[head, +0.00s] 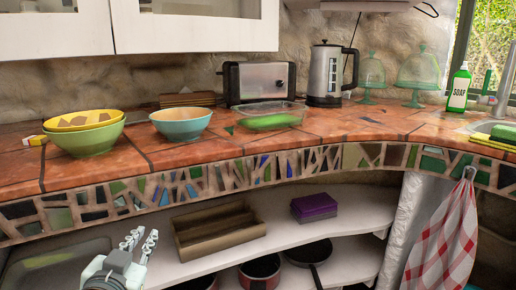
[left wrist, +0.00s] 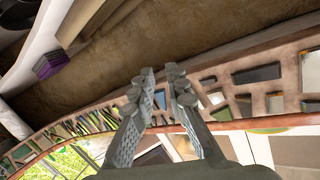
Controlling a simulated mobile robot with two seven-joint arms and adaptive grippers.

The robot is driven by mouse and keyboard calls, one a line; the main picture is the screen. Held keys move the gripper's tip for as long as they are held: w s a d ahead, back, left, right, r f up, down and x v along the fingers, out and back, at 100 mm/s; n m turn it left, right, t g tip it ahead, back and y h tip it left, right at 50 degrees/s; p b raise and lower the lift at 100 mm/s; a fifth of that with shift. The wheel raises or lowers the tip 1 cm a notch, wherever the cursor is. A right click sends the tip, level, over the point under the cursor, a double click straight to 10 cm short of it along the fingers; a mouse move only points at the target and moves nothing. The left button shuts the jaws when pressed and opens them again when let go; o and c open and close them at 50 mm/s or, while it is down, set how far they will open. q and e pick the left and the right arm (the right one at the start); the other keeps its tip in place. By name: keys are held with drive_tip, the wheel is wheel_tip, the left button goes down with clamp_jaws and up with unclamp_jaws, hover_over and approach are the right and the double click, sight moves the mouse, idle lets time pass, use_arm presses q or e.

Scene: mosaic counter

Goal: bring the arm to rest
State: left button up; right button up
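My left gripper (head: 141,240) is low at the left in the head view, in front of the counter's mosaic edge and left of the wooden tray on the shelf. In the left wrist view its two fingers (left wrist: 162,78) stand a little apart with nothing between them. The gripper is empty. My right gripper is in neither view.
The tiled counter (head: 190,153) holds a green bowl (head: 88,140), a blue bowl (head: 181,127), a toaster (head: 259,82) and a kettle (head: 325,75). A checked towel (head: 446,240) hangs right.

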use_arm(q)
drive_tip(key=s+a+f+g, duration=0.3)
drive_tip(key=s+f+g, duration=0.8)
drive_tip(key=s+f, duration=1.2)
wheel_tip(320, 180, down, 10)
drive_tip(key=a+n+g+p, duration=0.1)
drive_tip(key=g+p, duration=0.1)
drive_tip(key=p, duration=0.2)
drive_tip(key=shift+w+p, duration=0.4)
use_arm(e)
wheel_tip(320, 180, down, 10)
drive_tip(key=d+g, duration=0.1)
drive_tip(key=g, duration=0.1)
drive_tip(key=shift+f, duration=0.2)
use_arm(q)
drive_tip(key=shift+a+r, duration=0.15)
drive_tip(key=shift+a, duration=0.05)
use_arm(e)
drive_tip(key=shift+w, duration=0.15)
